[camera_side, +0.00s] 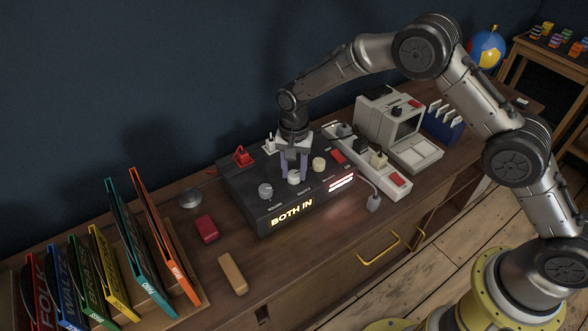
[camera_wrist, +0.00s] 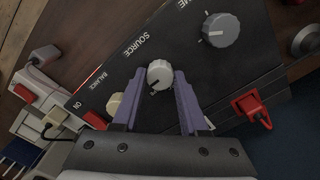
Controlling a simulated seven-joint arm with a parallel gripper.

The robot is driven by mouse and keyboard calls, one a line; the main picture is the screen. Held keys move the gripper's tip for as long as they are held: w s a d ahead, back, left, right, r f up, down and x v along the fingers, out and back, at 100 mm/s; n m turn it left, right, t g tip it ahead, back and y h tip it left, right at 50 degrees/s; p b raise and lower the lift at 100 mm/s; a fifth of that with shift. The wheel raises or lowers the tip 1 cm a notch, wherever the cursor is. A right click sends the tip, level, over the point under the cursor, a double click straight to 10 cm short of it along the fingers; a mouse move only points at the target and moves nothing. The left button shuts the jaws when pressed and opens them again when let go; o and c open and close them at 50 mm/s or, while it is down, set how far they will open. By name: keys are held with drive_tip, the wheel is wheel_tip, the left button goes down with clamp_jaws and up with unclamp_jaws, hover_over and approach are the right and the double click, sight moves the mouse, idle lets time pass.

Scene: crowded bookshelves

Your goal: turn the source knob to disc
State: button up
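The source knob is a small white dial on a black amplifier (camera_side: 250,208); it shows in the side view (camera_side: 294,178) and, beside the word SOURCE, in the wrist view (camera_wrist: 160,74). A short dark mark sits at its lower edge in the wrist view. My gripper (camera_side: 294,172) points down over the knob. In the wrist view my gripper (camera_wrist: 159,76) has one purple finger on each side of the knob, with the fingers apart. I cannot tell whether they touch it. No disc label is legible.
A grey knob (camera_wrist: 221,29) and a cream balance knob (camera_wrist: 115,103) flank the source knob. A red lever (camera_side: 242,155) stands at the amplifier's back. A white power strip (camera_side: 396,182) lies to the right. Coloured record sleeves (camera_side: 125,250) stand at left.

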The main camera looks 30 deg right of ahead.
clamp_jaws()
drive_tip(key=shift+n, duration=0.4)
drive_tip(key=n, duration=0.3)
drive_tip(key=shift+r+n, duration=0.1)
drive_tip(key=shift+n, duration=0.3)
drive_tip(key=n, duration=0.4)
drive_tip(key=shift+n, duration=0.3)
drive_tip(key=n, duration=0.8)
drive_tip(key=shift+n, duration=0.3)
